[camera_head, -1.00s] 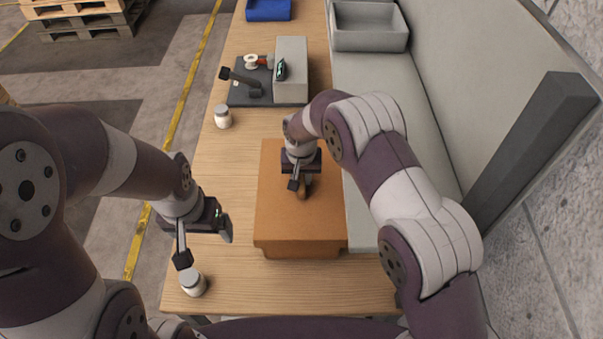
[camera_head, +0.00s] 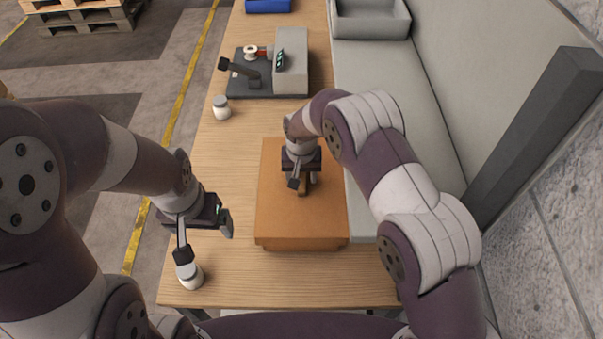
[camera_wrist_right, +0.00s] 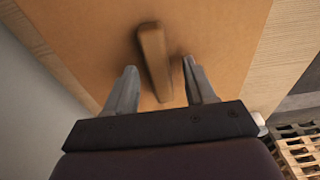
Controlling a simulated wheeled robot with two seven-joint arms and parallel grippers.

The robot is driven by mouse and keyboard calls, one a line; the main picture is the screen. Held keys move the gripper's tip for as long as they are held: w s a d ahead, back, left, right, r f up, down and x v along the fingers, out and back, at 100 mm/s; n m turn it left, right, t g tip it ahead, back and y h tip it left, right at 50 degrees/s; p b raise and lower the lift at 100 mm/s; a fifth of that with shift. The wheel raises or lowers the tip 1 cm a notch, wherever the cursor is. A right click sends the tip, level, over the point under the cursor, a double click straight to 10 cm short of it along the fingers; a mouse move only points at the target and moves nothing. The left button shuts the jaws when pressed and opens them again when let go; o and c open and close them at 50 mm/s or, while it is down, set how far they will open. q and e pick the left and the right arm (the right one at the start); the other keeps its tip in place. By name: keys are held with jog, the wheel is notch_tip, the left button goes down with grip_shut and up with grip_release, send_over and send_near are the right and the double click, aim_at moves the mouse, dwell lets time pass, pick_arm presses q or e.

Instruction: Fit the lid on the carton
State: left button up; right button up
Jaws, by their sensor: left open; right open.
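The orange-brown lid (camera_head: 285,220) covers the top of the carton (camera_head: 300,246), and only a thin strip of the carton's front shows below its edge. The lid looks level; I cannot tell how closely its rim fits. A wooden bar handle (camera_head: 303,188) stands on the lid. My right gripper (camera_head: 303,182) is above the lid at the handle. In the right wrist view its two fingers (camera_wrist_right: 157,78) are apart on either side of the handle (camera_wrist_right: 153,55). My left gripper (camera_head: 207,241) is open and empty, left of the carton.
A white jar (camera_head: 192,277) stands close to my left gripper; another jar (camera_head: 221,108) stands farther back. A grey box on a dark base (camera_head: 265,88) is behind the carton. A grey tray (camera_head: 370,20) is at the back right.

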notch_tip(320, 180, up, 13)
jog(key=s+b, duration=0.1)
jog(key=b, duration=0.2)
jog(key=shift+s+f, duration=0.2)
jog(key=shift+s, duration=0.1)
